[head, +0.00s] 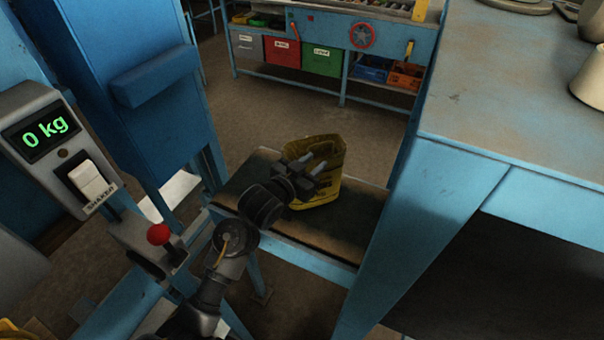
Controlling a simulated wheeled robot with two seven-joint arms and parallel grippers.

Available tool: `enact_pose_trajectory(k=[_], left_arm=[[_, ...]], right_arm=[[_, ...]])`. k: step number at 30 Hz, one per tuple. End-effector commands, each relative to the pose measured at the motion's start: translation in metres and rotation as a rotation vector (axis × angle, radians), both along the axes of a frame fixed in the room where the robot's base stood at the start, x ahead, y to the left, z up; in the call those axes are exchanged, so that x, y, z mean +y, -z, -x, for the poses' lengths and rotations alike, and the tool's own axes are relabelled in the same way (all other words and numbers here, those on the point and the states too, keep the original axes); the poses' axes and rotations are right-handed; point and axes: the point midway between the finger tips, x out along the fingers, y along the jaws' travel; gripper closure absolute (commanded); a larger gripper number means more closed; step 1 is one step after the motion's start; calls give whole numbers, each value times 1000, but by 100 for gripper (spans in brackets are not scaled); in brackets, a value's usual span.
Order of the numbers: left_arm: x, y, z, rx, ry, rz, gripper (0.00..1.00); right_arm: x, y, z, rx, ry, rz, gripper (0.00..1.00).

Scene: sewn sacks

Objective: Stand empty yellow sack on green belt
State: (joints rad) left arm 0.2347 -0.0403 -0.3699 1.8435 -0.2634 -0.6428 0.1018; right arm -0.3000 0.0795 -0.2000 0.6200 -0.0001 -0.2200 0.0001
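The yellow sack (326,190) stands upright on the dark green belt (352,222), with its mouth open at the top and dark print on its side. My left gripper (312,163) is at the sack's near upper left side, in front of its mouth. Its two fingers show apart, with a gap between them, and no cloth is clearly pinched there. The gripper and wrist hide part of the sack's left side; I cannot tell whether they touch it. My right gripper is not in view.
A scale display (46,131) reading 0 kg, a white rocker switch (90,180) and a red-knobbed lever (158,234) are at left. A blue cabinet (135,60) rises left of the belt. A blue-sided worktable (500,135) borders it at right. Open floor (290,112) lies behind.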

Motion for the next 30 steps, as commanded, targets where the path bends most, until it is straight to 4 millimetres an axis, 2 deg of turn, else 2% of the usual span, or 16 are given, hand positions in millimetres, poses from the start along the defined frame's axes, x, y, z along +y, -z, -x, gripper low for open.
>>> enact_pose_trajectory(k=[3,10,30], left_arm=[[13,-2,20,-2,0,-1,70],[27,-7,40,-1,0,-2,70],[28,-9,43,0,1,-1,70]], right_arm=[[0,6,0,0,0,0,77],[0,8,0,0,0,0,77],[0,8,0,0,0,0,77]])
